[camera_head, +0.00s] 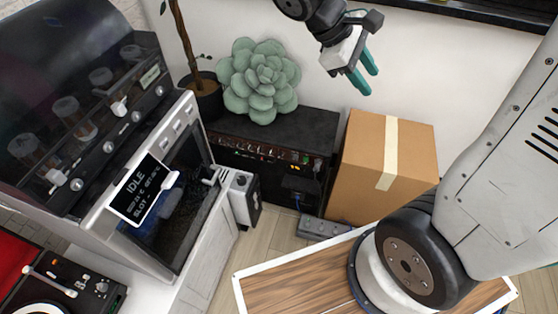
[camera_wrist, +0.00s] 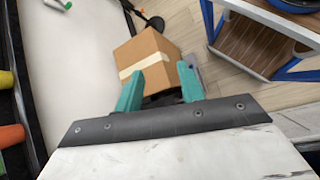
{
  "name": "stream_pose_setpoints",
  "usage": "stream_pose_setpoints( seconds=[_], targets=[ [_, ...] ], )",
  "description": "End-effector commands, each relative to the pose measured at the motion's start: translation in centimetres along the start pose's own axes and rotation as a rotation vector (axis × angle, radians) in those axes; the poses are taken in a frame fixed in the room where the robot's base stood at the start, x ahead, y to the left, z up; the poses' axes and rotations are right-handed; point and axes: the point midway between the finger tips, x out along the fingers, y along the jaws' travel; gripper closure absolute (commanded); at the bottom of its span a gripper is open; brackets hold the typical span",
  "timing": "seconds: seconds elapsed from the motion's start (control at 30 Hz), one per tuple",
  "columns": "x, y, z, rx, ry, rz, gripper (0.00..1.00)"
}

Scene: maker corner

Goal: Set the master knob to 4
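A black amplifier-like unit (camera_head: 270,150) stands against the wall in the head view, with a row of small knobs on its front panel (camera_head: 262,151). A vending-type machine (camera_head: 85,120) at the left also carries several round knobs. The labels are too small to read, so I cannot tell which knob is the master knob or where it points. My gripper (camera_head: 368,82) hangs high in front of the wall, up and right of the black unit and apart from it. Its teal fingers are apart and empty, also in the wrist view (camera_wrist: 160,70).
A cardboard box (camera_head: 388,160) stands right of the black unit and shows in the wrist view (camera_wrist: 150,55). A succulent (camera_head: 259,80) sits on the unit. A screen reading IDLE (camera_head: 143,190) and a power strip (camera_head: 322,229) are nearby. Some floor (camera_head: 262,238) is clear.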

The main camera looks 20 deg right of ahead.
Motion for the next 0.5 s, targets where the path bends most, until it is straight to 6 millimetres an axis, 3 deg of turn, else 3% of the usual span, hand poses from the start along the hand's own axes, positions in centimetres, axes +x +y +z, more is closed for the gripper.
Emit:
stream_pose_setpoints(
  seconds=[0.3, 0.5],
  targets=[
    [2.8, 4.8, -11.5, -0.466, -0.344, 0.283, 0.61],
    [5.3, 5.4, -20.2, -0.756, -0.547, 0.466, 0.61]
  ],
)
